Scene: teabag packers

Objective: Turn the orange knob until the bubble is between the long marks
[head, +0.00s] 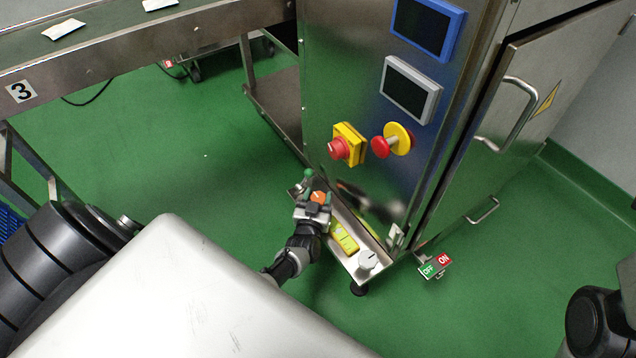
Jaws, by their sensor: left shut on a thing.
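The orange knob (318,197) is at the left part of a narrow metal shelf (350,262) at the foot of the steel cabinet. My left gripper (317,200) is shut on the orange knob, with its fingers covering part of it. A yellow level (344,238) lies on the shelf to the right of the gripper. Its bubble and long marks are too small to make out. My right gripper is not in view.
A pale knob (367,260) sits at the shelf's right end, and a green knob (308,174) is just beyond my gripper. A red button on a yellow box (347,145) and a red-yellow button (393,140) stick out above. A green-and-red OFF/ON sign (436,265) is at the right.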

